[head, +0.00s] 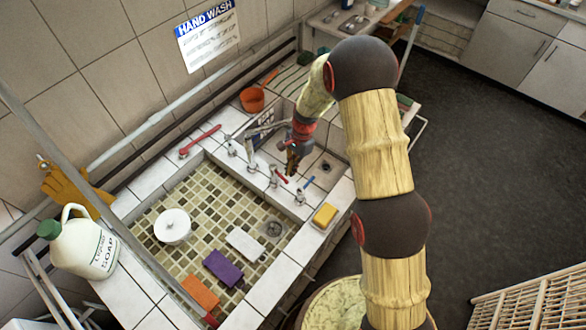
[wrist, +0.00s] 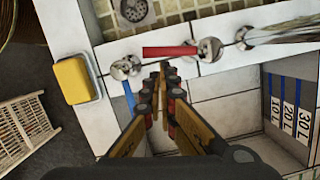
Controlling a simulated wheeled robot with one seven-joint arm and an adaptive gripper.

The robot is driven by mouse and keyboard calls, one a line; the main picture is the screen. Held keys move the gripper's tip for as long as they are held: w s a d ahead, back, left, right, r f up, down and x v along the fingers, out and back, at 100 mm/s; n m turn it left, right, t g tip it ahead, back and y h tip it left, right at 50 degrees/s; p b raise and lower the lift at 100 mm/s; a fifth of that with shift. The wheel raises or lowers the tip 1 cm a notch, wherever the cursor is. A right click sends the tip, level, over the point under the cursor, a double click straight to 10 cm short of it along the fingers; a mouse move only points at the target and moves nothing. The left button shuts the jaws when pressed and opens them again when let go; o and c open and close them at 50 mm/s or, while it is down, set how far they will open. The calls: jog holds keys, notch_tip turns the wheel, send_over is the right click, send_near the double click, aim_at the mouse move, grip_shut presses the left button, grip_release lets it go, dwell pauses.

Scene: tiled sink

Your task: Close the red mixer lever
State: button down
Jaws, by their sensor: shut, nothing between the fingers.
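The red mixer lever (head: 281,178) sits on a chrome tap on the tiled ledge between the two basins. In the wrist view the red lever (wrist: 170,52) lies crosswise, with its chrome base at its right end. My gripper (head: 291,167) is shut and empty, over the smaller basin beside the ledge. In the wrist view its fingertips (wrist: 165,68) are just below the red lever; I cannot tell whether they touch it. A blue lever (head: 308,182) is on the neighbouring tap, and it also shows left of my fingers in the wrist view (wrist: 129,95).
A yellow sponge (head: 325,215) lies on the ledge near the blue lever. The larger basin holds a white lidded pot (head: 172,226) and several coloured cloths or sponges. A chrome spout (wrist: 290,30) extends right of the red lever. A basin wall carries litre marks (wrist: 288,108).

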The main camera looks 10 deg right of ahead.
jog(key=shift+s+a+m, duration=0.3)
jog(key=shift+s+m, duration=0.15)
jog(key=shift+m, duration=0.45)
jog(key=s+a+m+t+p, duration=0.3)
jog(key=a+m+p, duration=0.5)
jog(key=m+p, duration=0.2)
jog(key=shift+m, duration=1.4)
jog(key=shift+a, duration=0.1)
